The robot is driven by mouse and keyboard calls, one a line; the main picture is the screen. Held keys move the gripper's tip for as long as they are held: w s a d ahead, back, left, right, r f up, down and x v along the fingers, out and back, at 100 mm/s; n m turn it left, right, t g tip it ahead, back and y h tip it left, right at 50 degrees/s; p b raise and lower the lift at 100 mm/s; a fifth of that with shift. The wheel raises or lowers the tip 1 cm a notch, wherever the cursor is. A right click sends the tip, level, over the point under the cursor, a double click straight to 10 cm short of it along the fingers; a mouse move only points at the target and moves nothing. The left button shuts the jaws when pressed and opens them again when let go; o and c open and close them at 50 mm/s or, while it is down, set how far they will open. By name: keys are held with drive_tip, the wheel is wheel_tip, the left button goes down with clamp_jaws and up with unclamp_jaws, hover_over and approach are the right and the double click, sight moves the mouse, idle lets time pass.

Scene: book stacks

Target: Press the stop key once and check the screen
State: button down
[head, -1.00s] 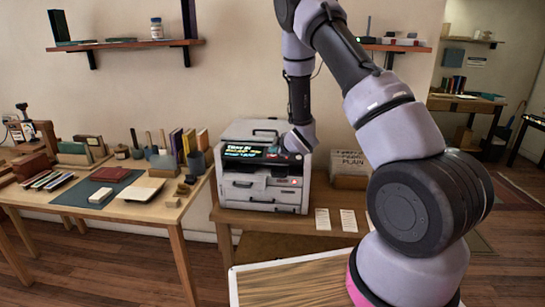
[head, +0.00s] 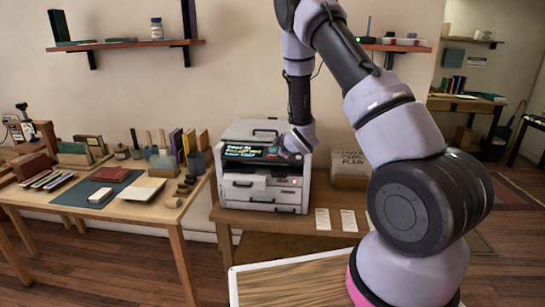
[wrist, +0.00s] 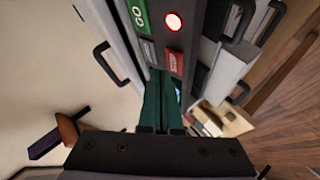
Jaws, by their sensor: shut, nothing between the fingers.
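The printer (head: 236,188) stands on a wooden table, with its lit screen (head: 245,152) on the upper front. The screen shows lines of white, yellow and cyan text, too small to read surely. In the wrist view, a red key (wrist: 176,63) with a small label sits on the dark panel, below a glowing red lamp (wrist: 173,22) and near a green GO key (wrist: 139,15). My gripper (wrist: 164,75) is shut and empty, its teal fingers pointing at the panel close to the red key. I cannot tell whether they touch it. In the head view my wrist hides the fingertips.
A box marked PLAIN (head: 349,168) stands right of the printer, with two paper slips (head: 335,220) in front. A worktable (head: 150,215) with books and tools is at left. A pale-rimmed wooden surface (head: 290,280) lies near my base.

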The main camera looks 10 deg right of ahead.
drive_tip(key=shift+f, duration=0.1)
idle(0.4)
drive_tip(key=shift+w+f, duration=0.15)
drive_tip(key=shift+f, duration=0.2)
drive_tip(key=shift+d+f, duration=0.1)
drive_tip(key=shift+f, duration=0.05)
idle(0.4)
drive_tip(key=shift+r, duration=0.6)
drive_tip(key=shift+r, duration=0.1)
drive_tip(key=r, duration=0.1)
drive_tip(key=s+r, duration=0.1)
drive_tip(key=r, duration=0.1)
drive_tip(key=s+r, duration=0.1)
drive_tip(key=r, duration=0.1)
drive_tip(key=shift+a+r, duration=0.25)
drive_tip(key=shift+a, duration=0.15)
idle(0.4)
